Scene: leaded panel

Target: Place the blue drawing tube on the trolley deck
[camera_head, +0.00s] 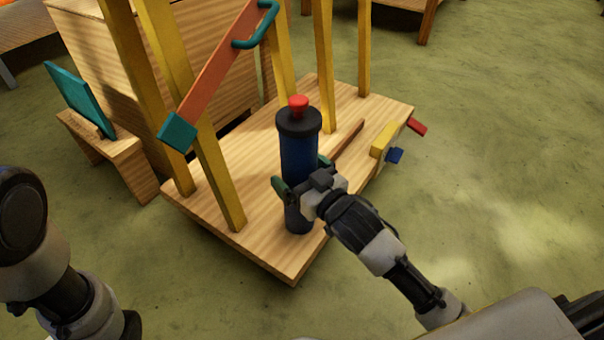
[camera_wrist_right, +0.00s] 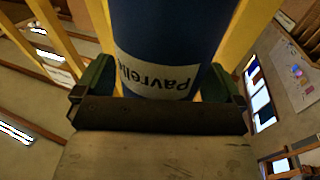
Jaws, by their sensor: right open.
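The blue drawing tube (camera_head: 298,158) stands upright on the wooden trolley deck (camera_head: 262,246), near its front corner. It has a black cap with a red knob on top and a dark lower end. My right gripper (camera_head: 302,176) is open, with its green-padded fingers on either side of the tube. In the right wrist view the tube (camera_wrist_right: 168,45) with its white label fills the space between the fingers (camera_wrist_right: 165,88). Whether the pads touch it I cannot tell. My left arm shows at the lower left; its gripper is out of view.
Yellow posts (camera_head: 217,178) rise from the deck, with an orange bar (camera_head: 212,75) slanting across them. A brown stick (camera_head: 348,140) lies behind the tube. Yellow, red and blue parts (camera_head: 384,138) sit at the right edge. A small wooden stand (camera_head: 122,160) is left. Floor at right is clear.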

